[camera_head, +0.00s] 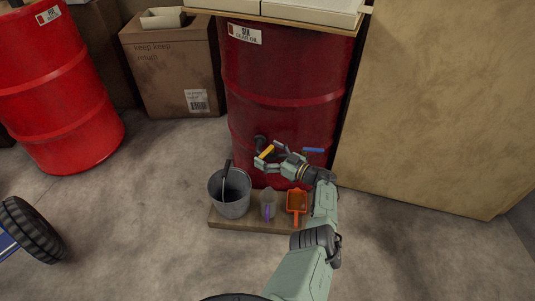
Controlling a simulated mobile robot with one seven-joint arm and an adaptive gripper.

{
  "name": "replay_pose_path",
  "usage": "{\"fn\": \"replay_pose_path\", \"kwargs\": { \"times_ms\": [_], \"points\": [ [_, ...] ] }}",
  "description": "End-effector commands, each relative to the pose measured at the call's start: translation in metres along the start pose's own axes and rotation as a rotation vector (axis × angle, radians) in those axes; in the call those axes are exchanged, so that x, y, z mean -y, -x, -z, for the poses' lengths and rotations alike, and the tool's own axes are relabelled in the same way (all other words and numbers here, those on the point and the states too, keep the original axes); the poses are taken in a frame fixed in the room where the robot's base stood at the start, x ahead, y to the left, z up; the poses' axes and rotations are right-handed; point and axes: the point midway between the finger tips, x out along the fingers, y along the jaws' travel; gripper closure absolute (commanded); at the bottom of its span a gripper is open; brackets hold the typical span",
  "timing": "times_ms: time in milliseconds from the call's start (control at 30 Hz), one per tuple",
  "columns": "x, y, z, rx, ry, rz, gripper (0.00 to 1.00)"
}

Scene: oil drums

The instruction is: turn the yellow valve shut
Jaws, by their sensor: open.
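The yellow valve (266,151) is a small handle low on the front of the dark red drum (285,60). A dark fitting shows just above and left of it. My gripper (262,162) is open at the valve, with its fingers pointing left and the yellow handle close beside them. I cannot tell whether a finger touches the handle. A blue handle (313,150) sits on the same drum to the right, just above my wrist. My arm comes up from the lower right and hides part of the drum's lower front.
Below the valve, a wooden board (221,221) bears a metal bucket (230,207), a grey scoop (268,203) and an orange scoop (297,202). A cardboard box (170,70) and a bright red drum (55,100) stand left. A tan panel (430,100) stands right.

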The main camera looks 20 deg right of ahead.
Motion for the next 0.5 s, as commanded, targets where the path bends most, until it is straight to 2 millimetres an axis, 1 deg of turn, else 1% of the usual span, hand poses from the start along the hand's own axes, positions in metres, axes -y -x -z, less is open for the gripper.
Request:
{"fn": "replay_pose_path", "kwargs": {
  "times_ms": [67, 167, 267, 500],
  "points": [
    [-0.001, 0.002, 0.0, -0.001, 0.001, -0.002, 0.11],
    [-0.001, 0.011, 0.0, -0.002, 0.002, -0.003, 0.11],
    [-0.001, 0.027, 0.0, -0.002, 0.001, -0.004, 0.11],
    [-0.001, 0.079, 0.0, -0.001, 0.001, -0.005, 0.11]
  ]
}}
